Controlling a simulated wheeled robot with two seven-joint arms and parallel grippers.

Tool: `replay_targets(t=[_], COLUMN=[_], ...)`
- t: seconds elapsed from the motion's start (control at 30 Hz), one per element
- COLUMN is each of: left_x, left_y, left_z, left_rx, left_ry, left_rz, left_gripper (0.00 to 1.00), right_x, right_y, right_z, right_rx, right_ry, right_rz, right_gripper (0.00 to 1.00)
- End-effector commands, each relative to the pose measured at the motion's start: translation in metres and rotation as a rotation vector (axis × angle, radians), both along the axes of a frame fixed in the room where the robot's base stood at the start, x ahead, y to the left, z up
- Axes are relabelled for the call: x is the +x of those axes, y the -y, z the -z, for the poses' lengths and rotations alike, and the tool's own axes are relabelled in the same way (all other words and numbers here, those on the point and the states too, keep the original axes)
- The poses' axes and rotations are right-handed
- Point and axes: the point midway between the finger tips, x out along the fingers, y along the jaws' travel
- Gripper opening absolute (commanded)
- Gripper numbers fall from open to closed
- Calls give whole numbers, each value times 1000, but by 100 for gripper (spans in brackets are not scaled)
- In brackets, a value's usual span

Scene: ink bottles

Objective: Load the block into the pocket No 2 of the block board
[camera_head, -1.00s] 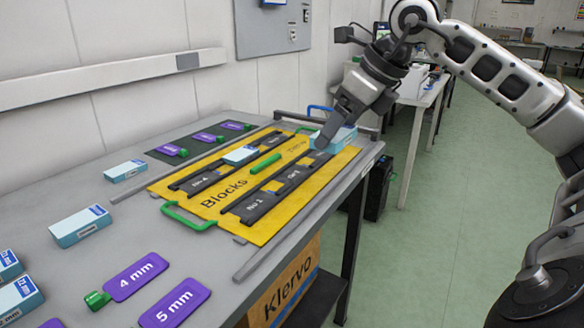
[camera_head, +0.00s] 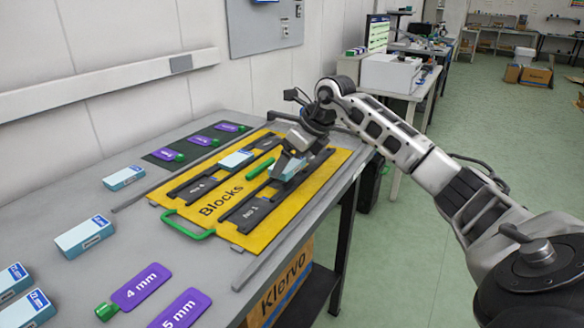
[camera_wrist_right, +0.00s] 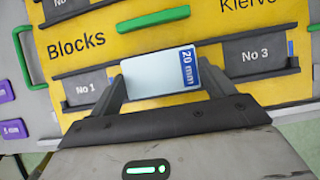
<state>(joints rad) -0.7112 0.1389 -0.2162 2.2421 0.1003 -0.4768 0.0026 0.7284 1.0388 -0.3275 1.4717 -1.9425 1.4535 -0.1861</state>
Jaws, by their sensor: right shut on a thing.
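The block (camera_wrist_right: 160,73), light blue and white with a blue "20 mm" label, is between the fingers of my right gripper (camera_wrist_right: 165,88). In the head view, my right gripper (camera_head: 289,165) points down with the block (camera_head: 285,170) over the front row of the yellow block board (camera_head: 230,225). In the wrist view the block is between the pockets marked No 1 (camera_wrist_right: 86,90) and No 3 (camera_wrist_right: 262,54), covering the place of pocket No 2. I cannot tell whether it touches the board. My left gripper is not in view.
Another block (camera_head: 236,160) sits in the board's back row. A green bar (camera_head: 258,168) lies between the rows, and a green handle (camera_head: 187,226) is at the near end. More blocks (camera_head: 84,236) and purple tags (camera_head: 140,287) stand on the grey table (camera_head: 150,215).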

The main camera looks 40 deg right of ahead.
Motion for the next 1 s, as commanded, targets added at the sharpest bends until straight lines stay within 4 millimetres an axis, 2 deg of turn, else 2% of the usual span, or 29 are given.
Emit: replay_targets(t=[0.03,0.13,0.47,0.5,0.57,0.87,1.0], left_x=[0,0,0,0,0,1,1], left_y=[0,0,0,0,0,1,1], left_z=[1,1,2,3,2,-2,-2], left_rx=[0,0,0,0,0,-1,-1], left_ry=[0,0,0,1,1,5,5], left_rz=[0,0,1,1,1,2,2], left_gripper=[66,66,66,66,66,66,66], right_x=[-1,-1,-1,-1,-1,-2,-11], right_y=[0,-1,0,0,0,1,4], right_z=[11,24,27,28,27,22,5], right_rx=[1,1,0,-1,-1,-1,-4], right_ry=[-4,-2,0,-1,-1,0,2], right_rz=[-1,-2,-1,-1,-1,0,1], right_gripper=[57,57,57,84,100,100,100])
